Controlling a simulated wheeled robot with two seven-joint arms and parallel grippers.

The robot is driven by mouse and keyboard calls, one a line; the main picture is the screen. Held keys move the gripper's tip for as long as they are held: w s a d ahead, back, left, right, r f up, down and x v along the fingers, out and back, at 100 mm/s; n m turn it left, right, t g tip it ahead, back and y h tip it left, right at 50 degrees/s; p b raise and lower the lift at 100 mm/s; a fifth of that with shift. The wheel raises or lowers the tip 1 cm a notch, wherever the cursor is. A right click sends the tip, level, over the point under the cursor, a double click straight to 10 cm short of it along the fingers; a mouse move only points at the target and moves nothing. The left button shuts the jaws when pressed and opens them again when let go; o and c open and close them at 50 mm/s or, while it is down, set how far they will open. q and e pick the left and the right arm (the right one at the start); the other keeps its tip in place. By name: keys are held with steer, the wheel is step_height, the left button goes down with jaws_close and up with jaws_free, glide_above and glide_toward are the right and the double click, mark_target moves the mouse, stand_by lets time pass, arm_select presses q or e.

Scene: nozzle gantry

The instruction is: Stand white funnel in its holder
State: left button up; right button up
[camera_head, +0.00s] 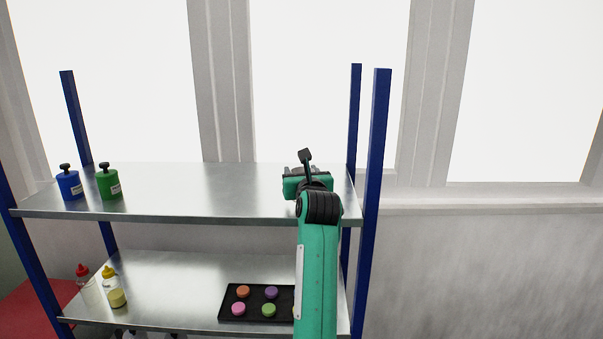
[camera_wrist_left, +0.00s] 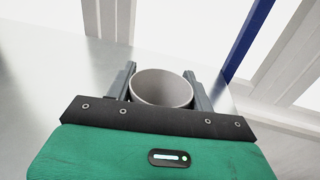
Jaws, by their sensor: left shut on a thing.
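In the left wrist view a white, round, open-mouthed thing, apparently the white funnel (camera_wrist_left: 162,88), sits between the two grey fingers of my left gripper (camera_wrist_left: 160,76). The gripper is shut on it, and I look down into its wide mouth. Its lower part is hidden by the gripper body. In the head view my left gripper (camera_head: 305,178) is over the right end of the upper shelf and hides the funnel. Whether the funnel touches the shelf cannot be told. I cannot make out a holder in either view. My right gripper is not in view.
The metal upper shelf (camera_head: 210,188) is bare in its middle. A blue bottle (camera_head: 70,186) and a green bottle (camera_head: 109,184) stand at its left. Blue posts (camera_head: 376,150) bound the right end. The lower shelf (camera_head: 170,285) holds a black tray (camera_head: 256,307) with coloured round pieces.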

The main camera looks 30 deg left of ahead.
arm_select(q)
steer(key=o, duration=0.7)
